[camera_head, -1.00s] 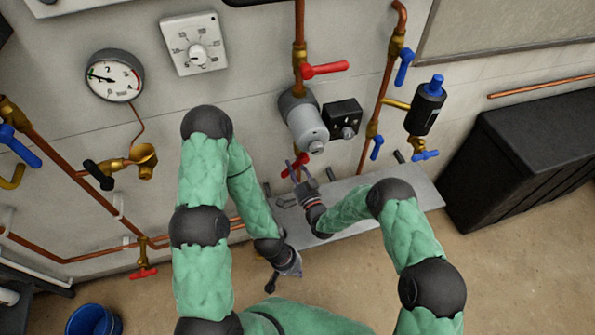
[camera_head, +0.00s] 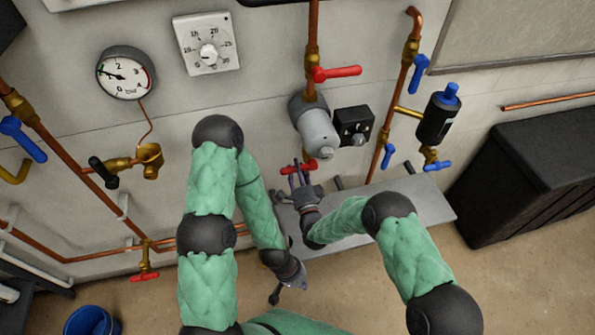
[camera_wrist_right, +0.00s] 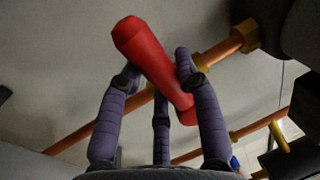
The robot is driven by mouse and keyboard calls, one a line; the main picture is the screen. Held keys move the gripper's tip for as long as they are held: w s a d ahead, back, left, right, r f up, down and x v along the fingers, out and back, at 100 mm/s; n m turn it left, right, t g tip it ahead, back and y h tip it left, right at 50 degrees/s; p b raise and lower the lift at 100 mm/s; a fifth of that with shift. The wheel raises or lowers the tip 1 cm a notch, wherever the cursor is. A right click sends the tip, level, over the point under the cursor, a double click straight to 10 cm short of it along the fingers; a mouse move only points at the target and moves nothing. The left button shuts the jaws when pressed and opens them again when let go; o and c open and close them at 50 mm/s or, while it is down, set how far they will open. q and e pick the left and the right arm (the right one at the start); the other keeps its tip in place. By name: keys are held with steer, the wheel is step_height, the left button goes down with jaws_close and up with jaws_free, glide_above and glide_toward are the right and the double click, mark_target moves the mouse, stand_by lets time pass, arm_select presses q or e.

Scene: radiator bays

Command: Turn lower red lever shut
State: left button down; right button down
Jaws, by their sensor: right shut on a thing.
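The lower red lever (camera_head: 308,167) sits under the grey cylindrical fitting, close to level in the head view. In the right wrist view the red lever (camera_wrist_right: 150,55) runs slantwise between the purple fingers. My right gripper (camera_head: 300,174) is at this lever, shut on it with fingers on both sides. The gripper hides part of the lever and its valve. My left gripper (camera_head: 297,278) hangs low near the front edge of the bench, away from the lever. Its fingers are too unclear to show their opening. The upper red lever (camera_head: 338,73) lies level on the pipe above.
The grey cylinder (camera_head: 316,130) and black control box (camera_head: 353,125) sit just above the lower lever. A blue-handled pipe with a black canister (camera_head: 437,117) stands to the right. A metal bench (camera_head: 400,205) lies beneath; a black chest (camera_head: 530,165) is at right.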

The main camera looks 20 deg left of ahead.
steer(key=shift+r, duration=0.1)
stand_by(0.4)
steer(key=c, duration=0.8)
jaws_free()
steer(key=shift+c, duration=0.2)
steer(key=v, duration=1.2)
